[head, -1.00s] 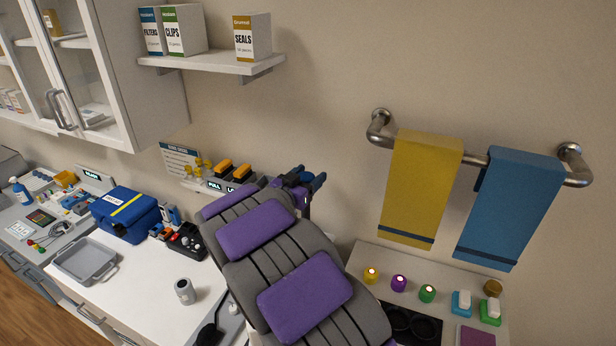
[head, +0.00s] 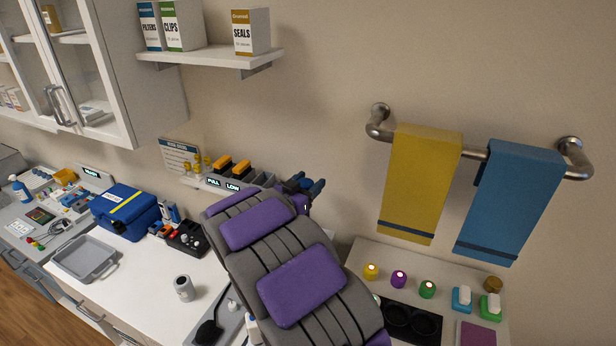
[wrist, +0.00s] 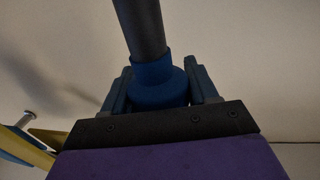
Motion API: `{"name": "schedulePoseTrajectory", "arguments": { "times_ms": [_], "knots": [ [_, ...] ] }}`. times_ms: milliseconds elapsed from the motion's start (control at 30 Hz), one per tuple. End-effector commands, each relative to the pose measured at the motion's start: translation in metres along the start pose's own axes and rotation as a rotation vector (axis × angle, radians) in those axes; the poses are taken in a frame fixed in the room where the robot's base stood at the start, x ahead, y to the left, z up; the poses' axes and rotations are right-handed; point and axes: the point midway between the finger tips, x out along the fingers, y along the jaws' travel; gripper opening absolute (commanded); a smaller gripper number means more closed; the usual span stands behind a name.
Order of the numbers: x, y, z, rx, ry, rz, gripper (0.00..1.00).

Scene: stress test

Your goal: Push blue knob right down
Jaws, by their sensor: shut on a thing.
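In the wrist view a dark blue knob (wrist: 160,86) on a grey shaft (wrist: 143,28) sits between the two fingers of my gripper (wrist: 162,80). My gripper is shut on this knob. In the head view my gripper (head: 304,186) is beyond my purple and grey arm, near the right end of a wall-side row of levers. Dark blue shapes show at its tips, but I cannot separate knob from fingers there. My arm hides part of the row. Two orange-topped levers (head: 231,166) stand further left above lit labels PULL and LOW (head: 223,183).
A white counter (head: 150,265) with a blue case (head: 124,212) and a grey tray (head: 84,258) lies left. A shelf (head: 210,57) and a rail with yellow (head: 420,185) and blue towels (head: 510,200) are on the wall. Several small lit pots (head: 399,279) stand at lower right.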

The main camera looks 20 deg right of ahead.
Motion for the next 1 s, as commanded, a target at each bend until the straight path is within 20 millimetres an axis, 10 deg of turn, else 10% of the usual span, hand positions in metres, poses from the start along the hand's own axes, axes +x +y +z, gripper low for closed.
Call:
{"name": "schedulePoseTrajectory", "arguments": {
  "times_ms": [500, 1000],
  "knots": [
    [-0.001, -0.001, 0.137, -0.006, -0.006, -0.003, 0.04],
    [-0.001, -0.002, 0.164, 0.000, -0.006, -0.005, 0.04]
  ]
}}
